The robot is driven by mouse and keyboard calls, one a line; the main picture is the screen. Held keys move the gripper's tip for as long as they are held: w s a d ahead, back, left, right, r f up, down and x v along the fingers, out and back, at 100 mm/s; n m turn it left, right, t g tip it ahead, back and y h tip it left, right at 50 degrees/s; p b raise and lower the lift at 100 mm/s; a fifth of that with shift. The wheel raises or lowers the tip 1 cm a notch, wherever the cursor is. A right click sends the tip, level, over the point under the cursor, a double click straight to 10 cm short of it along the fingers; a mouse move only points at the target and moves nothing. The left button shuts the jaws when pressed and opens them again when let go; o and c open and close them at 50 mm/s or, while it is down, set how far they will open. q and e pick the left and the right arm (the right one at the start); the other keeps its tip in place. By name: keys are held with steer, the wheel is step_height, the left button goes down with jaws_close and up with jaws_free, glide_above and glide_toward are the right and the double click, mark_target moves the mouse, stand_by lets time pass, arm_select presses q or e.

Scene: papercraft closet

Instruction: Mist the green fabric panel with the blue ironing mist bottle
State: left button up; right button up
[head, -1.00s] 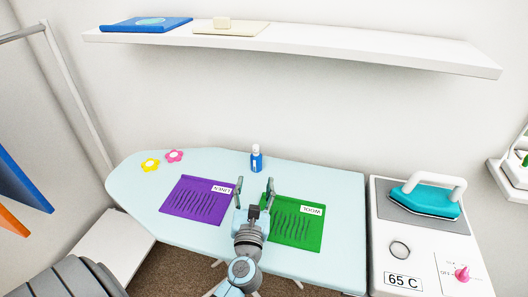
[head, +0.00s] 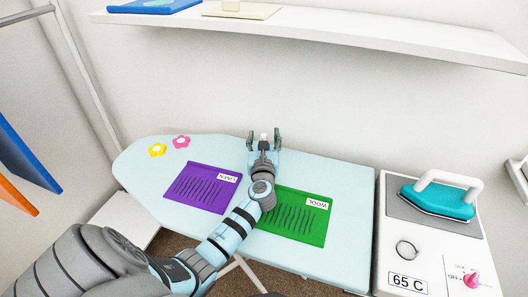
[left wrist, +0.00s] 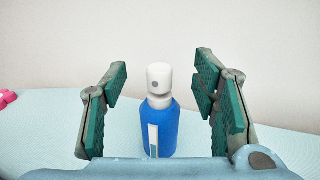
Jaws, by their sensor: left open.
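The blue mist bottle (left wrist: 160,128) with a white spray head stands upright on the ironing board, between the open fingers of my left gripper (left wrist: 160,100) in the left wrist view. Neither finger visibly touches it. In the head view my left gripper (head: 264,140) reaches over the back of the board and hides most of the bottle; its white top (head: 264,136) shows between the fingers. The green fabric panel (head: 297,217), labelled WOOL, lies wrinkled on the board, its left edge partly behind my arm. My right gripper is not in view.
The pale blue ironing board (head: 345,200) also bears a purple LINEN panel (head: 200,189) and two flowers (head: 157,150). A teal iron (head: 440,200) rests on a white stand at right. A white shelf (head: 330,25) hangs above. Hanging cloths (head: 25,150) are at left.

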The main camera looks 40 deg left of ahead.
arm_select(q)
jaws_close()
stand_by(0.4)
step_height(320, 180, up, 9)
steer(key=p, duration=0.5)
steer(key=shift+r, duration=0.2)
steer(key=shift+s+r, duration=0.1)
steer(key=shift+r, duration=0.3)
steer(key=shift+f, duration=0.1)
